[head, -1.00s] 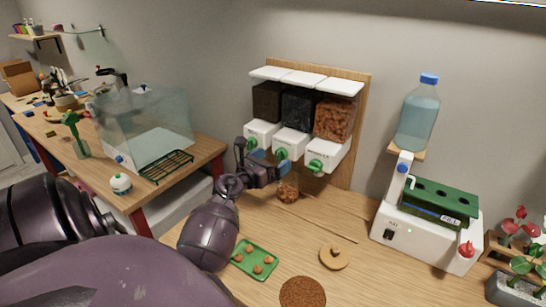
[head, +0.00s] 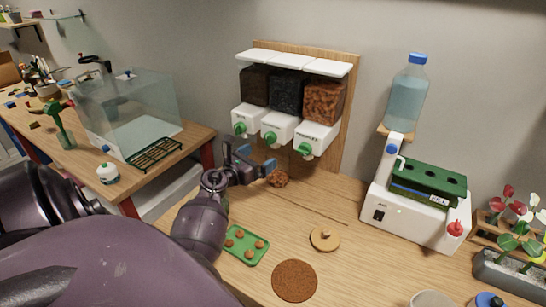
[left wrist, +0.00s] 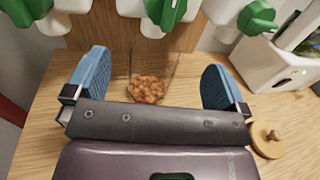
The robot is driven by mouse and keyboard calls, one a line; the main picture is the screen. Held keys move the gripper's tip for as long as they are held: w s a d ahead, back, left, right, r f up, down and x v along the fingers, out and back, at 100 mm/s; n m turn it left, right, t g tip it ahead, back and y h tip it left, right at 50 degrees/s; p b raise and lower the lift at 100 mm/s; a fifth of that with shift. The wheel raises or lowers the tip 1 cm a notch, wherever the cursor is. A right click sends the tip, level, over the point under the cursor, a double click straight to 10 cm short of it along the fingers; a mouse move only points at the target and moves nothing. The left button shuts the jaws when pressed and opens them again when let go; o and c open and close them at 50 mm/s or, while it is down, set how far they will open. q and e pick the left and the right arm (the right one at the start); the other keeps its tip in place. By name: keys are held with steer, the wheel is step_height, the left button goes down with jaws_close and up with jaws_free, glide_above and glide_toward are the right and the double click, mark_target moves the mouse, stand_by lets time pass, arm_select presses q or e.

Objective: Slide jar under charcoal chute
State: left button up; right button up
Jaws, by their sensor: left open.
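The clear jar (head: 279,178) holds orange-brown chunks and stands on the wooden bench below the dispensers. It also shows in the left wrist view (left wrist: 149,88). The charcoal chute (head: 277,127) is the middle white dispenser, under a bin of black pieces, with a green knob. My left gripper (head: 257,161) is open beside the jar. In the left wrist view its blue finger pads (left wrist: 157,80) are wide apart, with the jar between their lines of reach and touching neither. The jar's lower edge is hidden there by the gripper body. My right gripper is out of view.
The bark dispenser (head: 318,135) is right of the charcoal one. A round wooden lid (head: 325,238), a green tray (head: 246,246) with small balls and a brown disc (head: 294,281) lie in front. A white machine (head: 413,213) stands right. The bench between is clear.

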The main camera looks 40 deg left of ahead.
mark_target(278, 168)
arm_select(q)
steer(key=w+f, duration=0.3)
steer(key=w, duration=0.4)
steer(key=shift+w+a+f, duration=0.15)
steer(key=shift+w+f, duration=0.1)
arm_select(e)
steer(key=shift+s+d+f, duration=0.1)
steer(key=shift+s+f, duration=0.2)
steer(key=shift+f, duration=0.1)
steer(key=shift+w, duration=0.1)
arm_select(q)
steer(key=shift+c, duration=1)
steer(key=c, duration=0.7)
steer(key=o, duration=0.9)
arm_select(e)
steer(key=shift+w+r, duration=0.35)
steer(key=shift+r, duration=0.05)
